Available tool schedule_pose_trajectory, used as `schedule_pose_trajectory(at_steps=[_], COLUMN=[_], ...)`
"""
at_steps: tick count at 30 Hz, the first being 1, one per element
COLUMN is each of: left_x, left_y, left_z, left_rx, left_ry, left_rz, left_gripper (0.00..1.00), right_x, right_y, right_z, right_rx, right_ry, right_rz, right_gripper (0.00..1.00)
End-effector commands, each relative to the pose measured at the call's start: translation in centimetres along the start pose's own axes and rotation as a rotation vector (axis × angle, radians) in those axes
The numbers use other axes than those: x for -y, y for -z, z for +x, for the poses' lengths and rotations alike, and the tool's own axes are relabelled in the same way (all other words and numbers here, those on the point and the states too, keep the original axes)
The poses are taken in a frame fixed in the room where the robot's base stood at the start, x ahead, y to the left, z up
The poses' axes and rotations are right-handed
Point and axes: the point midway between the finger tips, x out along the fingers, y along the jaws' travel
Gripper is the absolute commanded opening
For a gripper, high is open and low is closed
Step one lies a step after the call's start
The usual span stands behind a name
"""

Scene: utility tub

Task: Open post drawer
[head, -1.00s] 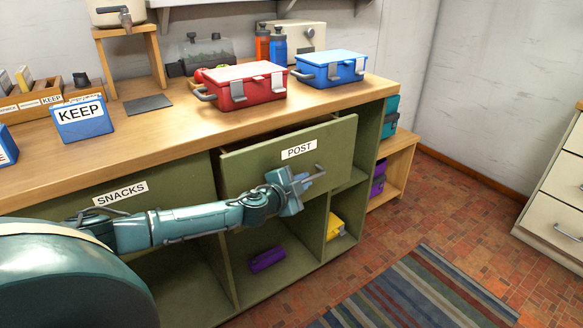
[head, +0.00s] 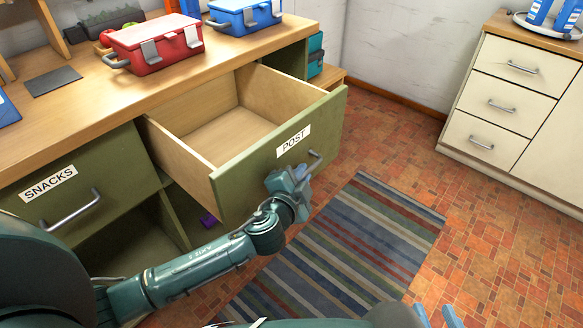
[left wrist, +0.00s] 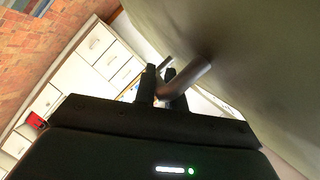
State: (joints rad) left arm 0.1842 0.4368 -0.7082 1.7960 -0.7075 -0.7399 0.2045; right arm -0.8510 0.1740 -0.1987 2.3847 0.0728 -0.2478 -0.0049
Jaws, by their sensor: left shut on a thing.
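The green post drawer (head: 250,180), labelled POST, is pulled well out of the wooden-topped counter. Its pale wooden inside is bare. My left gripper (head: 296,176) is at the drawer front, shut on the metal post drawer handle (head: 316,160). In the left wrist view the dark fingers (left wrist: 160,84) close around the handle bar (left wrist: 186,84), beside the green drawer front. My right gripper (head: 437,316) shows only as two blue fingertips at the bottom edge, spread apart and empty.
The snacks drawer (head: 75,195) is shut at the left. A red box (head: 152,45) and a blue box (head: 243,14) stand on the counter (head: 85,105). A striped rug (head: 335,250) lies on open tiled floor. A white cabinet (head: 500,100) stands at the right.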

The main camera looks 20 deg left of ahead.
Motion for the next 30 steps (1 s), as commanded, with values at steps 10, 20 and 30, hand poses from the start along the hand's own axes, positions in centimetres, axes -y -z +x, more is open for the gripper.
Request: schedule_pose_trajectory(at_steps=[10,20,30], left_x=[-0.1,-0.1,-0.1], left_y=[0.2,0.2,0.1], left_z=[-0.1,0.0,-1.3], left_rx=[-0.005,-0.003,-0.002], left_ry=[-0.001,0.0,-0.002], left_rz=[0.0,0.0,0.0], left_gripper=[0.0,0.33,0.33], right_x=[0.1,0.1,0.1], right_y=[0.6,0.6,0.7], right_z=[0.3,0.1,0.0], right_rx=[-0.015,-0.013,-0.011], right_ry=[0.006,0.01,0.009], right_rz=[-0.004,-0.012,-0.011], right_gripper=[0.36,0.36,0.36])
